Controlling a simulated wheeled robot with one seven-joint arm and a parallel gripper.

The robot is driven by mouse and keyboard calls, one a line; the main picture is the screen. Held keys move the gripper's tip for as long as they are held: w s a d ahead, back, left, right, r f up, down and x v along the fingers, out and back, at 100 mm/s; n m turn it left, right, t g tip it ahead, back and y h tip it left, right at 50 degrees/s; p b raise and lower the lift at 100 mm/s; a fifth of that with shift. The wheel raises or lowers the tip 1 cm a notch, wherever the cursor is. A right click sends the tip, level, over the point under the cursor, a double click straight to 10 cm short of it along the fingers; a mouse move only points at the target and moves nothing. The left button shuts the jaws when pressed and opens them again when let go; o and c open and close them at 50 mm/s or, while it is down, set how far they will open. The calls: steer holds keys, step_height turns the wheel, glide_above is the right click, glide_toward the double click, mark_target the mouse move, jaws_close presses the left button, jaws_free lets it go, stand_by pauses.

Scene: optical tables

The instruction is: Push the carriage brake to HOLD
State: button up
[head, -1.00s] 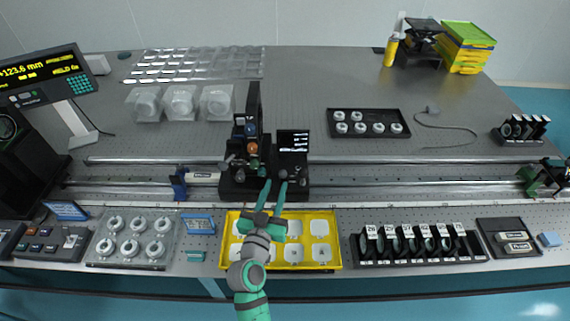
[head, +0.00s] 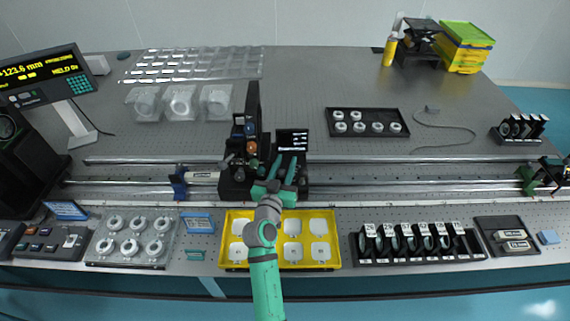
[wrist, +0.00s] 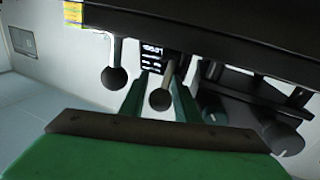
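The black carriage (head: 234,187) sits on the rail at the middle of the bench, with a tall black upright and a small lit screen (head: 292,140). My gripper (head: 283,160) reaches over its front edge, fingers spread and empty. In the wrist view the two green fingers (wrist: 161,82) stand apart, with a dark ball-ended lever (wrist: 160,99) showing between them; I cannot tell whether they touch it. A second ball-ended lever (wrist: 115,77) hangs to its left. Which lever is the brake, and the HOLD marking, cannot be made out.
A yellow tray (head: 230,265) with pale square pieces lies under my arm. A rack of numbered lenses (head: 415,262) stands to its right, a clear ring tray (head: 97,262) to its left. Dark round knobs (wrist: 280,132) show right of the fingers. The rail runs left and right.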

jaws_close()
steer(key=shift+w, duration=0.1)
steer(key=shift+d, duration=0.1)
steer(key=shift+w+r+g, duration=0.15)
steer(key=shift+g, duration=0.15)
steer(key=shift+w+f+n+g, duration=0.15)
steer(key=shift+w+g, duration=0.1)
steer(key=shift+g, duration=0.35)
steer(key=shift+w+f+n+g, duration=0.15)
steer(key=shift+w+g, duration=0.05)
steer(key=shift+g, duration=0.4)
jaws_free()
